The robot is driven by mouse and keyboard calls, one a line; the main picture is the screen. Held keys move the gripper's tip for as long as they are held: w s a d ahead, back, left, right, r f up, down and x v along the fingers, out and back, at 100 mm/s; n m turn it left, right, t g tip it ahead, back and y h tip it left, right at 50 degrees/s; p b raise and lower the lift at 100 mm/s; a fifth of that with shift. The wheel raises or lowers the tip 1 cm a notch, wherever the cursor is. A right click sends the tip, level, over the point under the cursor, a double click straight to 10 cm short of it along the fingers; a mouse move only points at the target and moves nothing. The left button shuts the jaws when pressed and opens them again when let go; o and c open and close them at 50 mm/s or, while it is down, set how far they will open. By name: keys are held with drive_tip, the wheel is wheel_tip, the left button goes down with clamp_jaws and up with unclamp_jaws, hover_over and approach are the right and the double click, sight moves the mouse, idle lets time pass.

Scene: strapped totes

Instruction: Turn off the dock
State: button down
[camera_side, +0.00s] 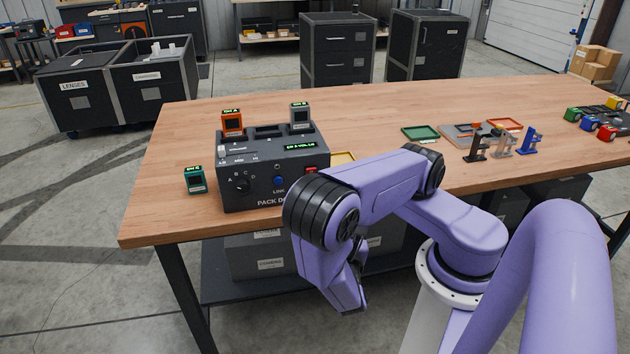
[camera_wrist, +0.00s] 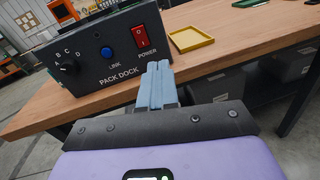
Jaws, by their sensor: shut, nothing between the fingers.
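The pack dock (camera_side: 262,168) is a dark grey box on the left part of the wooden table. Its display is lit green. Its front also shows in the wrist view (camera_wrist: 85,62), with a lettered knob (camera_wrist: 67,67), a blue LINK button (camera_wrist: 106,52) and a red POWER switch (camera_wrist: 141,36). The switch is partly visible in the side view (camera_side: 310,170). My gripper (camera_wrist: 158,66) is shut and empty, its blue fingertips just below the POWER label, apart from the switch as far as I can tell. In the side view my arm hides the fingers.
An orange pack (camera_side: 232,123) and a grey pack (camera_side: 299,115) stand in the dock's top. A teal pack (camera_side: 196,180) stands left of it. A yellow tray (camera_wrist: 191,39) lies to its right. Small stands (camera_side: 502,145) and coloured trays are farther right.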

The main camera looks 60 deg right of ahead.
drive_tip(key=shift+w+f+n+t+y, duration=0.25)
drive_tip(key=shift+w+n+t, duration=0.15)
drive_tip(key=shift+n+t, duration=0.4)
drive_tip(key=shift+w+f+n+t+y, duration=0.15)
drive_tip(key=shift+w+f+n+t, duration=0.2)
drive_tip(key=shift+n+t, duration=0.45)
drive_tip(key=shift+w+d+r, duration=0.1)
drive_tip(key=shift+r, duration=0.05)
drive_tip(key=x, duration=1.3)
drive_tip(key=shift+w+d, duration=0.3)
